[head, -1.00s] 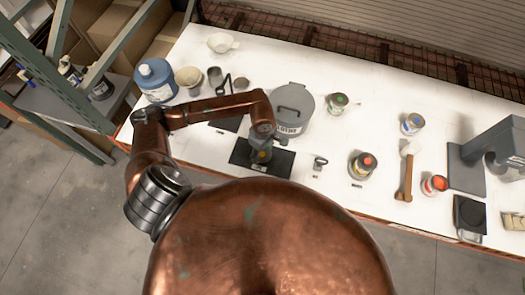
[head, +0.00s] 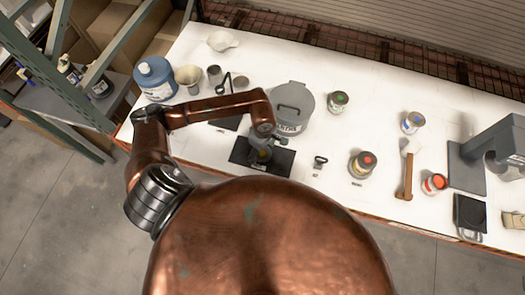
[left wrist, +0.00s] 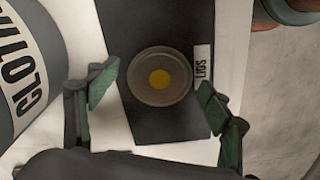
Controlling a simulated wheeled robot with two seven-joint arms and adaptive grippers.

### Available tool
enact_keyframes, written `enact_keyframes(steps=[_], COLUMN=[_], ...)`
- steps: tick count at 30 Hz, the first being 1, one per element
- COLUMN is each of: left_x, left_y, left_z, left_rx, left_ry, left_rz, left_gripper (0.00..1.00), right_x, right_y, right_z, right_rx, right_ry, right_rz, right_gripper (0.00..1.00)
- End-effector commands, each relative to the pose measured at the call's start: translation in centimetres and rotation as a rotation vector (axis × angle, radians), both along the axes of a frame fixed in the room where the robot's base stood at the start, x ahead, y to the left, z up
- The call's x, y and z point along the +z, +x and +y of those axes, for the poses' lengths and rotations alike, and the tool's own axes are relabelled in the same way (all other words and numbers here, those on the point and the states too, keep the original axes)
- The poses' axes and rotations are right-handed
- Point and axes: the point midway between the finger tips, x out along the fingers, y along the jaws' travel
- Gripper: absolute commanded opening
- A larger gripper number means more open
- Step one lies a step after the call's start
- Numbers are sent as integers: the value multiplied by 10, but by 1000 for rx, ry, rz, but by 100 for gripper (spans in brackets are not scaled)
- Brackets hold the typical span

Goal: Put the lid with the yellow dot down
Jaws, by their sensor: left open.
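The lid with the yellow dot (left wrist: 160,79) is a round, grey-brown disc lying flat on a dark mat (left wrist: 165,128) with a LIDS label (left wrist: 202,66). My left gripper (left wrist: 158,92) is open, with its green-padded fingers on either side of the lid and visible gaps between them and its rim. In the head view my left gripper (head: 262,153) is low over the dark mat (head: 281,161) and mostly covers the lid. My right gripper is not in view.
A grey lidded tub (head: 296,101) stands close behind the mat and also fills the left wrist view's left side (left wrist: 28,70).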

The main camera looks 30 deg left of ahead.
Motion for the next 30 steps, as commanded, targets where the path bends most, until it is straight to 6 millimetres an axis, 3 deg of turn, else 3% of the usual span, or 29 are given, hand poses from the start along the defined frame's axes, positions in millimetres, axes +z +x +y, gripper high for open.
enact_keyframes(steps=[5,19,24,30], left_x=[14,105,120,123], left_y=[2,2,1,0], left_z=[0,0,0,0], left_rx=[-1,-1,0,1], left_ry=[0,1,0,0], left_rz=[-5,-4,-1,0], left_gripper=[73,73,73,73], right_x=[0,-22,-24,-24], right_y=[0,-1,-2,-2], right_z=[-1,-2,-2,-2], right_rx=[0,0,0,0], right_ry=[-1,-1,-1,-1], right_rz=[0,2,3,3], right_gripper=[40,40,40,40])
